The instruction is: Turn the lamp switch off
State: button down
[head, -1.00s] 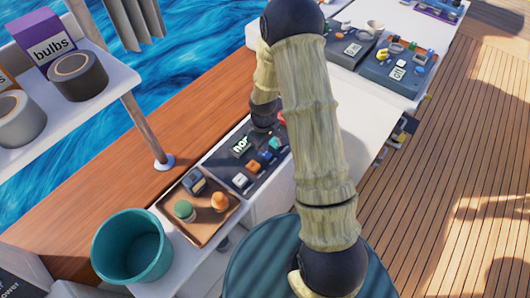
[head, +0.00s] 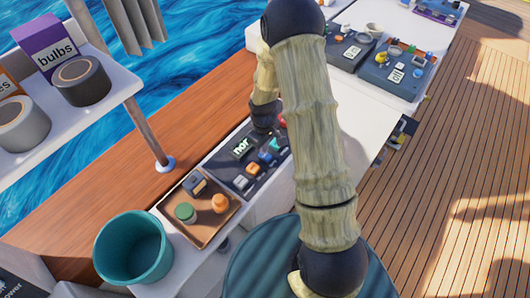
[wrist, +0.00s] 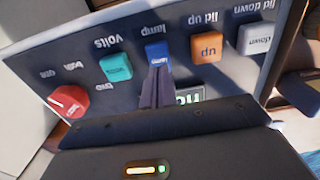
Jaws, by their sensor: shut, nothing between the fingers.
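The blue lamp switch (wrist: 156,52) is on the dark control panel (wrist: 80,62), under the label "lamp", which appears upside down in the wrist view. My gripper (wrist: 157,70) is shut and empty, its fingertips right at the lower edge of the lamp switch. I cannot tell whether they touch it. The lower part of the switch is partly covered by the fingers. In the head view the panel (head: 228,168) lies beside my arm, and the blue switch (head: 265,157) shows there; my fingertips are hidden.
Beside the lamp switch are a teal volts switch (wrist: 116,67), an orange lid up switch (wrist: 207,49), a white lid down switch (wrist: 256,39) and a red knob (wrist: 69,101). A lit display (wrist: 188,97) is partly hidden. A tray (head: 213,232) and teal bucket (head: 133,250) stand nearby.

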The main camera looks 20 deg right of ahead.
jog(key=shift+r+p, duration=1.9)
jog(key=shift+r, duration=0.75)
jog(key=shift+r, duration=0.1)
jog(key=s+r+m+t, duration=0.1)
jog(key=s+r+m, duration=0.2)
jog(key=s+r, duration=0.4)
jog(key=s+r+m+t, duration=0.1)
jog(key=s+r+m, duration=0.3)
jog(key=s+r, duration=0.3)
notch_tip(320, 180, up, 5)
jog(key=shift+s+r+t, duration=0.15)
jog(key=shift+r+t, duration=0.05)
jog(key=shift+t, duration=0.1)
